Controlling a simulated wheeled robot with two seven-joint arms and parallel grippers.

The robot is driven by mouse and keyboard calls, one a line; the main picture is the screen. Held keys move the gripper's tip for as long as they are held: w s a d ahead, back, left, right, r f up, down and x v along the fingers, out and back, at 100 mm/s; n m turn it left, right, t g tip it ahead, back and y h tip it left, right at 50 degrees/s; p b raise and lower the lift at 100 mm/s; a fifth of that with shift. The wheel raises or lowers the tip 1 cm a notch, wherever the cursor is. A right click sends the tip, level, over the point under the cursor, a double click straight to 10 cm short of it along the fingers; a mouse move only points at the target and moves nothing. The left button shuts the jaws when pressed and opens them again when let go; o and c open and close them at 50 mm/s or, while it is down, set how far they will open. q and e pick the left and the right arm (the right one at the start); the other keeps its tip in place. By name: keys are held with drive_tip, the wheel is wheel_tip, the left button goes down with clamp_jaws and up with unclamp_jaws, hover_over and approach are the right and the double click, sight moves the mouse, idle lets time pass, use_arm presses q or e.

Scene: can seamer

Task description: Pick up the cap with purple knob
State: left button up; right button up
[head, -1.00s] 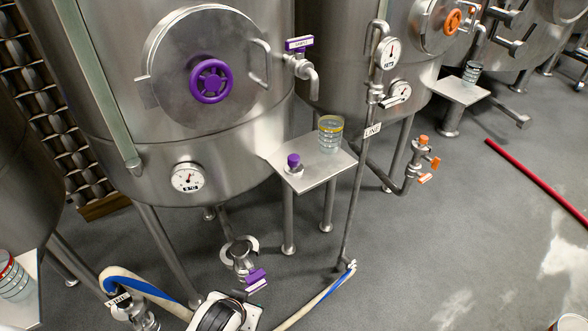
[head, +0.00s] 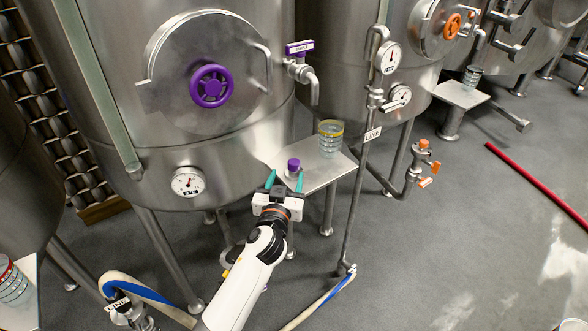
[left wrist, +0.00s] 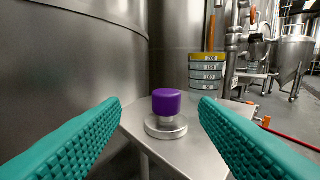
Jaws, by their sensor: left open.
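The cap with purple knob (head: 293,166) stands upright on a small steel shelf (head: 328,174) in front of the tank. In the left wrist view the cap (left wrist: 166,104) shows a purple knob on a round metal base. My left gripper (head: 286,180) is open, with its teal fingers at the near edge of the shelf. In the left wrist view the fingers (left wrist: 160,135) spread to either side of the cap, which lies ahead between them, apart from both. My right gripper is not in view.
A stack of clear cups with a yellow rim (head: 331,133) stands on the shelf behind and right of the cap. A thin vertical pipe (head: 359,190) runs right of the shelf. The tank wall (head: 130,120) rises close on the left.

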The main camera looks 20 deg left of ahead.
sight(293, 167)
use_arm(q)
drive_tip(key=shift+w+a, duration=0.1)
drive_tip(key=shift+w, duration=0.9)
drive_tip(key=shift+w+f, duration=0.15)
drive_tip(key=shift+w, duration=2.55)
drive_tip(key=shift+s, duration=0.1)
drive_tip(key=shift+c, duration=0.3)
